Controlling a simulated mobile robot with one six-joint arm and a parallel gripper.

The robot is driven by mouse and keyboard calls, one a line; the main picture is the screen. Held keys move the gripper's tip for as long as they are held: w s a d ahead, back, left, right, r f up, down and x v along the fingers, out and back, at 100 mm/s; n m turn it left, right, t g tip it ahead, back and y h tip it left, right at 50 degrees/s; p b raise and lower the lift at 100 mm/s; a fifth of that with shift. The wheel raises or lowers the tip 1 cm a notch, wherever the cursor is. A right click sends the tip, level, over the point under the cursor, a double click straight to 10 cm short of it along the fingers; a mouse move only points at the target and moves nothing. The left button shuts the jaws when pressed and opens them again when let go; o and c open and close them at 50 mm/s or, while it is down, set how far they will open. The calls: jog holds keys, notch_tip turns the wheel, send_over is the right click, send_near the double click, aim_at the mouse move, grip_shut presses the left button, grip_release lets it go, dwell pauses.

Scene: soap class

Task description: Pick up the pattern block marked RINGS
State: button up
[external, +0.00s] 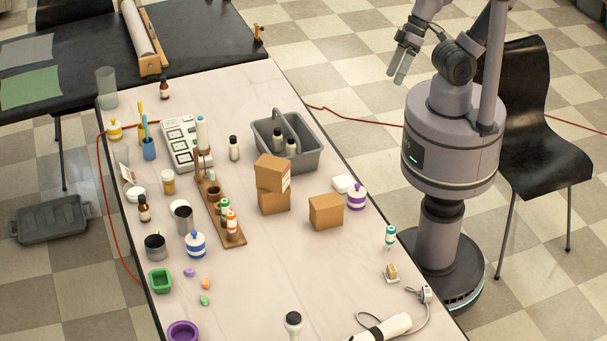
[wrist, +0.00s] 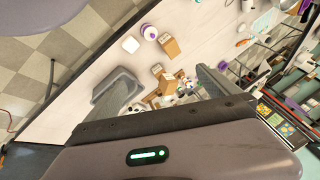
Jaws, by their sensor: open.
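My gripper (external: 398,68) is open and empty. It is raised in the air beyond the table's right edge, well apart from everything on the table. In the wrist view a gripper finger (wrist: 212,80) stands in front of the distant tabletop. A small tan block (external: 391,272) sits near the table's right front edge, on what looks like a pale base. I cannot read any RINGS mark on it or elsewhere.
A grey caddy (external: 309,157) with bottles, stacked cardboard boxes (external: 274,201), and a single box (external: 326,211) stand mid-table. A purple-banded jar (external: 356,197) and teal-capped bottle (external: 390,235) are near the right edge. A white corded tool (external: 388,328) lies in front. The front centre is mostly clear.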

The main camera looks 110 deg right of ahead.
jog(key=shift+c, duration=0.4)
jog(key=c, duration=0.6)
jog(key=shift+c, duration=0.2)
